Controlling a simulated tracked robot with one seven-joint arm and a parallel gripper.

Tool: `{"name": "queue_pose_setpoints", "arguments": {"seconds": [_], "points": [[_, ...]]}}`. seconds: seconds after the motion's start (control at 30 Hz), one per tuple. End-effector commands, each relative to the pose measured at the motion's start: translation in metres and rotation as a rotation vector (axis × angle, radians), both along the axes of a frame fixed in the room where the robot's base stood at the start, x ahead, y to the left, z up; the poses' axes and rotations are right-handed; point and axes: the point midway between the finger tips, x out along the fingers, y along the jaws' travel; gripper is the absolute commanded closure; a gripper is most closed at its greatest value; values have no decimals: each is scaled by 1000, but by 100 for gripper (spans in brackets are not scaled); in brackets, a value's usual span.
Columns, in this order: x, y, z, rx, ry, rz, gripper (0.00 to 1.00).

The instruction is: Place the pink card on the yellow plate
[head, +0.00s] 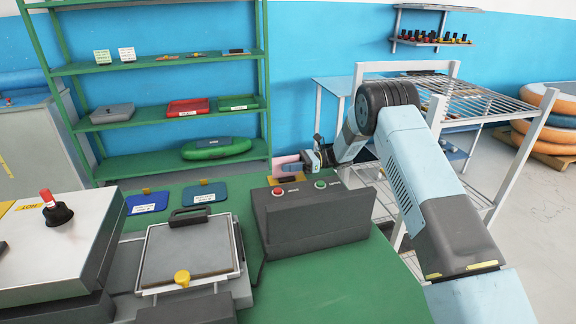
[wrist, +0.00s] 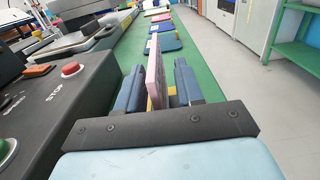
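The pink card (head: 286,166) is upright in my gripper (head: 303,161), above the far edge of the green bench. In the wrist view the pink card (wrist: 155,82) stands edge-on between the two blue fingers of my gripper (wrist: 158,88), with small yellow parts beside it. The fingers look closed on it. The yellow plate is hard to make out. A small yellowish patch (wrist: 150,4) shows at the far end of the row of plates in the wrist view, too small to be sure.
Blue plates (head: 147,202) (head: 205,194) lie on the green bench (head: 335,285). A dark control box (head: 310,222) with red and green buttons stands near my gripper. A flat press (head: 190,252) and a hot press (head: 60,245) stand left. A green shelf (head: 165,120) stands behind.

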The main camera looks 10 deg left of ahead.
Motion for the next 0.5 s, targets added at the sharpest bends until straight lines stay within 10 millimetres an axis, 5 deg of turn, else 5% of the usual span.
{"name": "queue_pose_setpoints", "arguments": {"seconds": [0.5], "points": [[11,-23,0,0,-1,-3,64]]}}
